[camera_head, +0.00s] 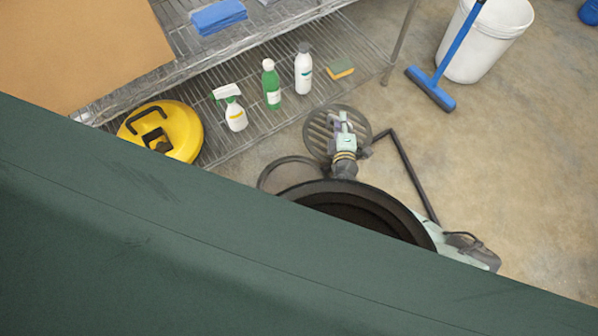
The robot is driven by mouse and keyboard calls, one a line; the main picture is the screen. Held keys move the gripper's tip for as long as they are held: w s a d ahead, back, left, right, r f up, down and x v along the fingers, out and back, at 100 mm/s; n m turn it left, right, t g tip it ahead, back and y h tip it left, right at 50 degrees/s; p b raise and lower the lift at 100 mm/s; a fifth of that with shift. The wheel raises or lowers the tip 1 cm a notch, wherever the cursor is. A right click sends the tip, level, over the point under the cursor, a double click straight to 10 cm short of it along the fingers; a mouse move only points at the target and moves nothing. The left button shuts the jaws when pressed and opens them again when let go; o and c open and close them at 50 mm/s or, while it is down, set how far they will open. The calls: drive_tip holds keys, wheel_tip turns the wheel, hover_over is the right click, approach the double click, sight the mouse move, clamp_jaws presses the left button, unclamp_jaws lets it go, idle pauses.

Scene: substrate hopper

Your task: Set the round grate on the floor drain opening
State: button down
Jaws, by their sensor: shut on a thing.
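The round grate (318,133) is a dark grey slotted disc, right of the shelf's front edge. My gripper (346,127), pale mint and grey, is shut on the grate and covers part of its middle and right side. I cannot tell how high the grate is above the floor. A thin dark curved line (284,160) shows just below and left of the grate; I cannot tell whether it is the drain's rim or a cable. The floor drain opening cannot be clearly made out. A large dark round shape and a green surface hide the floor below.
A wire shelf (213,153) holds a spray bottle (234,112), a green bottle (271,88), a white bottle (303,70) and a sponge (340,69). A yellow round lid-like object (185,122) is left. A white bucket (484,43) and blue squeegee (432,90) stand upper right. Floor at right is clear.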

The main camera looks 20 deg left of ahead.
drive_tip(key=a+n+y, duration=0.1)
drive_tip(key=s+a+f+n+g+y+b, duration=0.1)
drive_tip(key=a+y, duration=0.1)
drive_tip(key=a+f+n+g+y, duration=0.1)
drive_tip(key=shift+s+a+n+y+b, duration=0.2)
drive_tip(key=shift+s+n+y+b, duration=0.1)
drive_tip(key=shift+s, duration=0.05)
drive_tip(key=s+a+f+n+g+y+b, duration=0.1)
drive_tip(key=s+a+f+n+g+y, duration=0.1)
drive_tip(key=s+a+f+n+g+y+b, duration=0.1)
drive_tip(key=s+a+n+g+y, duration=0.1)
drive_tip(key=shift+s+a+f+n+g, duration=0.3)
drive_tip(key=shift+s+a+f, duration=0.05)
drive_tip(key=shift+a+f, duration=0.05)
drive_tip(key=s+f+n+g+y+b, duration=0.1)
drive_tip(key=s+f+n+g+b, duration=0.2)
drive_tip(key=f, duration=0.4)
drive_tip(key=s+a+f+n+g+y+b, duration=0.1)
drive_tip(key=s+f+n+g+y+b, duration=0.1)
drive_tip(key=s+f+g+b, duration=0.3)
wheel_tip(320, 180, down, 4)
drive_tip(key=shift+s+a+r+n+g+b, duration=0.15)
drive_tip(key=shift+s+r+n+g+b, duration=0.2)
drive_tip(key=shift+n+b, duration=0.45)
drive_tip(key=shift+s+d, duration=0.1)
drive_tip(key=shift+d, duration=0.1)
drive_tip(key=shift+f, duration=0.15)
drive_tip(key=shift+f+b, duration=0.3)
drive_tip(key=shift+f, duration=0.2)
